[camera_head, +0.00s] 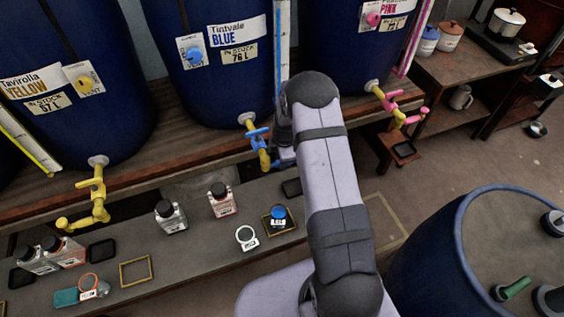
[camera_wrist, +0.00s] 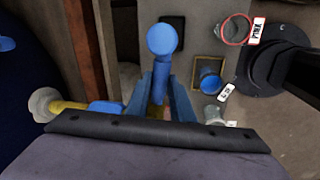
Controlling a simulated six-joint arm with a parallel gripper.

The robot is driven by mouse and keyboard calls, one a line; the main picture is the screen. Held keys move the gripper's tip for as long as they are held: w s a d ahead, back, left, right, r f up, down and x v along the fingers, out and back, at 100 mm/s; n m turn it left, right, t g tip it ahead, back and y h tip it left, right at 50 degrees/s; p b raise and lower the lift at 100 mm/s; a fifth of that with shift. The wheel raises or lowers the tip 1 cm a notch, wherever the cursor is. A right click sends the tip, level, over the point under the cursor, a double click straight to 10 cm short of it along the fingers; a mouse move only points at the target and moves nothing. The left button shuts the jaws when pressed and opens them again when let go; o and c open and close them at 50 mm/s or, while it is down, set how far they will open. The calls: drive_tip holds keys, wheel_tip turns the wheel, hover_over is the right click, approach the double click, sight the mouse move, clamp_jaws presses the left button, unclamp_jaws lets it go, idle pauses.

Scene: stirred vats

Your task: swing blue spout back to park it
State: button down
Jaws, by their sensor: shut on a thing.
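The blue spout (camera_head: 264,159) hangs from the yellow-and-blue tap (camera_head: 250,124) of the blue-labelled vat (camera_head: 222,70). In the wrist view the blue spout (camera_wrist: 161,42) stands between the two jaws, its round end pointing away from me. My gripper (camera_wrist: 160,88) is shut on it. In the head view my gripper (camera_head: 284,160) is right beside the spout, partly hidden by my arm. The tap's yellow pipe (camera_wrist: 68,107) and blue handle (camera_wrist: 104,107) lie left of the jaws in the wrist view.
A cup with blue contents (camera_head: 278,216) sits in a yellow square frame on the lower bench. A black pad (camera_head: 291,187) lies near it. The yellow tap (camera_head: 97,190) is left, the pink tap (camera_head: 396,108) right. Bottles (camera_head: 220,200) stand on the bench.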

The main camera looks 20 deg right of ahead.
drive_tip(key=shift+w+r+n+b, duration=0.1)
drive_tip(key=shift+w+n+b, duration=0.4)
drive_tip(key=shift+n, duration=0.4)
drive_tip(key=c, duration=1.6)
unclamp_jaws()
drive_tip(key=shift+o, duration=0.2)
drive_tip(key=shift+r, duration=0.1)
drive_tip(key=shift+s+r+b, duration=0.25)
drive_tip(key=shift+r, duration=0.9)
drive_tip(key=shift+s+r+b, duration=0.2)
drive_tip(key=shift+s+r, duration=0.05)
drive_tip(key=shift+r, duration=0.95)
drive_tip(key=shift+s+r+b, duration=0.25)
drive_tip(key=shift+r, duration=0.9)
